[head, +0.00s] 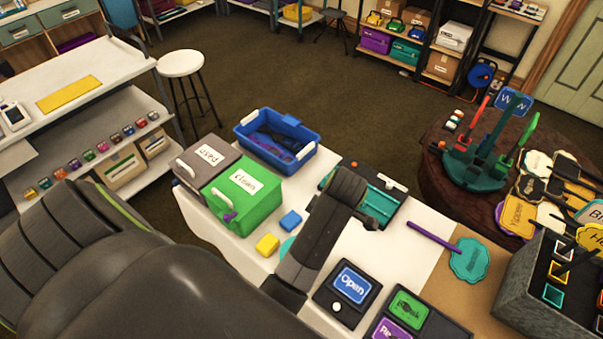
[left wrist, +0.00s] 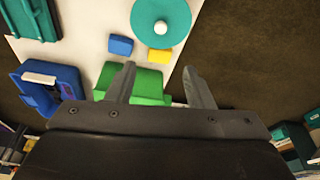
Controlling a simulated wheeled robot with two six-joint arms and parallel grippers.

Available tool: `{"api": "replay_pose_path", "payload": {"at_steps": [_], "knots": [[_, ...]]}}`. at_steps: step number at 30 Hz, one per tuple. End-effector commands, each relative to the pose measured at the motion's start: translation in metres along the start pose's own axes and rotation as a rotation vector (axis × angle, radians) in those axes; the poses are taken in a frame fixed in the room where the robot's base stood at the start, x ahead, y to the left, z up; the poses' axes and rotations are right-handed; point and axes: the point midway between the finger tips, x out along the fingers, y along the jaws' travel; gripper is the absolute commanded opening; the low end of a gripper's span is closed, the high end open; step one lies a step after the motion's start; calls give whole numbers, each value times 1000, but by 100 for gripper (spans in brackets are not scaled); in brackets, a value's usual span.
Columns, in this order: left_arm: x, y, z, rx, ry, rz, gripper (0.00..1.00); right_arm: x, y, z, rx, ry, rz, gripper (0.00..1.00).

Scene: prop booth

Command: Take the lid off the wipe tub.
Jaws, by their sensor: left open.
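The wipe tub appears to be the round teal thing seen from above in the left wrist view; its teal lid (left wrist: 178,30) with a pale round knob is on top, hiding the body. In the head view only a teal sliver of the tub (head: 287,246) shows beside my dark arm, which hides the rest. My left gripper (left wrist: 158,70) is open with nothing between its fingers. In the left wrist view its fingertips overlie the green box, apart from the tub. I cannot make out its fingers in the head view. My right gripper is in neither view.
A yellow block (head: 267,244) and a blue block (head: 290,221) lie near the tub. A green box (head: 243,192), a grey box (head: 203,160) and a blue bin (head: 313,135) stand toward the back left. An "Open" sign (head: 351,285) lies on the white table to the right.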

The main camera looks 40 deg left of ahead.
Motion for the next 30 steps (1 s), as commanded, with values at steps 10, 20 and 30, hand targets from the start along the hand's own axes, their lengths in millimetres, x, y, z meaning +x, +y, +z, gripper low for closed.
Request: {"api": "replay_pose_path", "payload": {"at_steps": [10, 20, 30], "knots": [[34, 1, 3, -28, 2, -6, 47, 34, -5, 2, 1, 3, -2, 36], [79, -1, 0, -26, 4, -10, 47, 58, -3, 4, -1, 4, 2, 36], [118, 0, 1, -26, 2, -6, 47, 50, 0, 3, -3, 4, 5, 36]]}}
